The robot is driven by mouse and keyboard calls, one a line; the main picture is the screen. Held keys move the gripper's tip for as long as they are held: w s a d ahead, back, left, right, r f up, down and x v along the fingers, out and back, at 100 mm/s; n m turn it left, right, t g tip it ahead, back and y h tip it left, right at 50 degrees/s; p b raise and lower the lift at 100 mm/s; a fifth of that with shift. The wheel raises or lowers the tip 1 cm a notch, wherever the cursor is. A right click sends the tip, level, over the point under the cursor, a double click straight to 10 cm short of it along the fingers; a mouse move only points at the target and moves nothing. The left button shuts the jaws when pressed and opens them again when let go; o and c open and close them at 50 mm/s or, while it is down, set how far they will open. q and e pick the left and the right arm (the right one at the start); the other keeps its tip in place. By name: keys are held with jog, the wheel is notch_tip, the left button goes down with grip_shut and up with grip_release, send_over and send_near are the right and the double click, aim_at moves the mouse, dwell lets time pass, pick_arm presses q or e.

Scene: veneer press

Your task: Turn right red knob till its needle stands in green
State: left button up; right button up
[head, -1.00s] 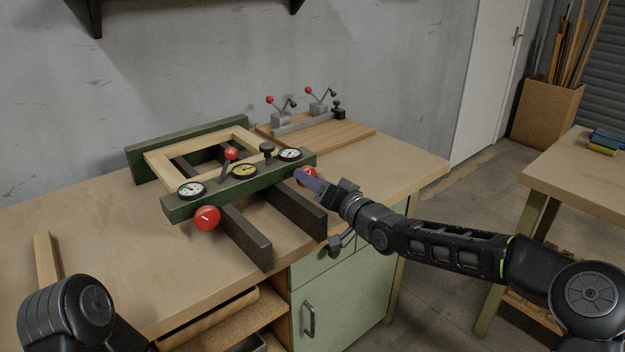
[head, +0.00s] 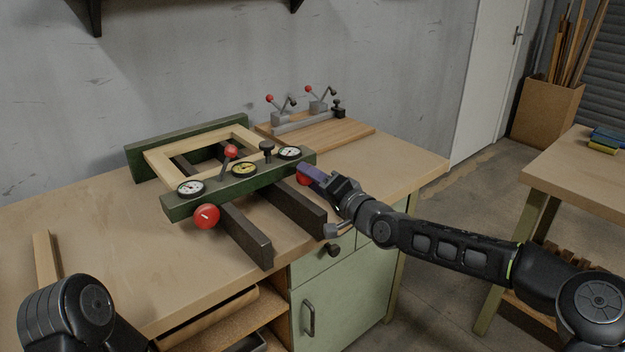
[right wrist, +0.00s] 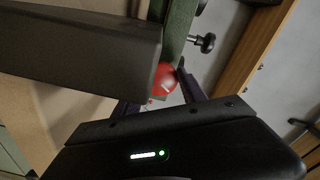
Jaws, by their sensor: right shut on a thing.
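The right red knob (head: 302,179) sits on the front of the green press beam (head: 240,184), at its right end. Its dial (head: 290,153) is on top of the beam just above it; the needle is too small to read. My right gripper (head: 307,172) is shut on this knob, its purple fingers partly covering it. In the right wrist view the red knob (right wrist: 166,78) shows between the dark fingers, with a pale mark on its face. My left gripper is out of view; only part of my left arm shows at bottom left.
The left red knob (head: 206,216), two more dials (head: 191,188) (head: 244,169) and a red-tipped lever (head: 231,151) are on the beam. Dark rails (head: 290,207) run under it. A wooden frame (head: 163,166) lies in the press.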

jog(key=o, duration=1.4)
jog(key=shift+c, duration=0.2)
jog(key=shift+v, duration=3.9)
